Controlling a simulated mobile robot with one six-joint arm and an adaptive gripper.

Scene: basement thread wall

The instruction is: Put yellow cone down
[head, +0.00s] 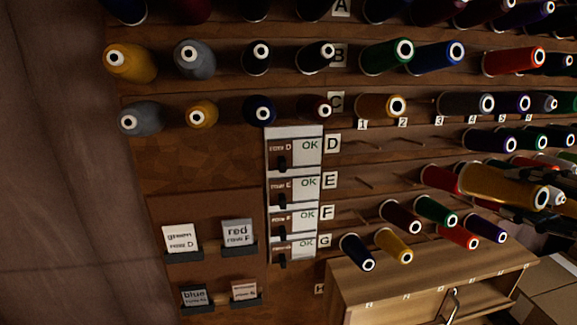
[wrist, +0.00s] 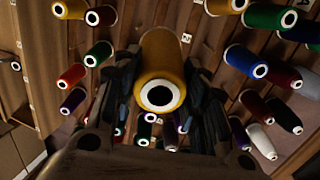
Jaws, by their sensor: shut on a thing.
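The yellow cone (head: 500,185) is in my gripper (head: 540,203) at the right of the head view, in front of the thread wall. In the wrist view the yellow cone (wrist: 164,58) lies between the two dark fingers of my gripper (wrist: 163,85), its white-ringed end with a dark hole facing the camera. The fingers are shut on its sides. The cone appears apart from the wall. In the head view my gripper is partly hidden by the cone and cut by the frame edge.
Rows of coloured cones sit on pegs across the wall. Bare pegs (head: 365,183) show right of the row plates E and F. A panel of OK switches (head: 292,131) and label cards (head: 180,238) is at left. A wooden cabinet (head: 390,275) juts out below; cardboard boxes (head: 555,290) are lower right.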

